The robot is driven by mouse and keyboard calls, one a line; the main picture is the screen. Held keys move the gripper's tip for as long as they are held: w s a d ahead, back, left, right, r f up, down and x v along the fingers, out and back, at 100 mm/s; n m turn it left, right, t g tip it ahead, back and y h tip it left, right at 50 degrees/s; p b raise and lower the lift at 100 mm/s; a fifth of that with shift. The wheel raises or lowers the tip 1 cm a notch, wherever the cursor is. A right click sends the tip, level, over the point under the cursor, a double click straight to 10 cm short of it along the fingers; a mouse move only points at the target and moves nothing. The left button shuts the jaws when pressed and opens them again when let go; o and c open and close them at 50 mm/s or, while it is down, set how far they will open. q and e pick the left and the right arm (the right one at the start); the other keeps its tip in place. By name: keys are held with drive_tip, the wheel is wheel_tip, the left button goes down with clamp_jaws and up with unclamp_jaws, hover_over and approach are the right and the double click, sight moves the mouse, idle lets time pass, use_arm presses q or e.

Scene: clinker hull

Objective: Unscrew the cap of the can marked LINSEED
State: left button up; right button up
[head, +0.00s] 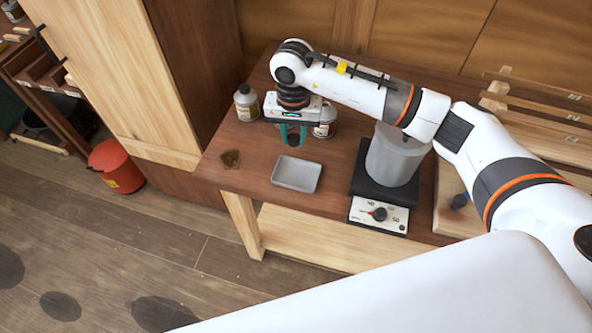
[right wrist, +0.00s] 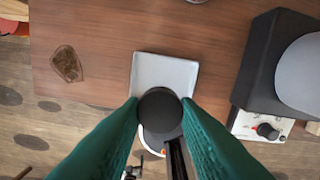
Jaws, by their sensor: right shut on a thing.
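My right gripper (head: 292,136) is above the table, just behind the grey tray. In the right wrist view its green fingers (right wrist: 160,110) are shut on a round black cap (right wrist: 160,103). One labelled can (head: 246,104) with a dark top stands left of the gripper. Another labelled can (head: 325,122) stands just right of it, its top partly hidden by my gripper. The labels are too small to read, so I cannot tell which is LINSEED. My left gripper is not in view.
The shallow grey tray (head: 297,174) lies empty near the front edge; it also shows behind the cap in the wrist view (right wrist: 185,67). A hotplate (head: 379,214) with a grey pot (head: 395,158) stands to the right. A brown patch (head: 231,159) lies to the left.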

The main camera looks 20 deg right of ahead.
sight(296, 139)
drive_tip(key=f, duration=0.1)
drive_tip(key=f+m, duration=0.1)
drive_tip(key=f, duration=0.1)
drive_tip(key=shift+s+d+f+m, duration=0.2)
drive_tip(key=shift+d+f+m, duration=0.05)
drive_tip(key=shift+m, duration=0.05)
wheel_tip(296, 139, down, 10)
drive_tip(key=b, duration=0.5)
drive_tip(key=shift+f, duration=0.15)
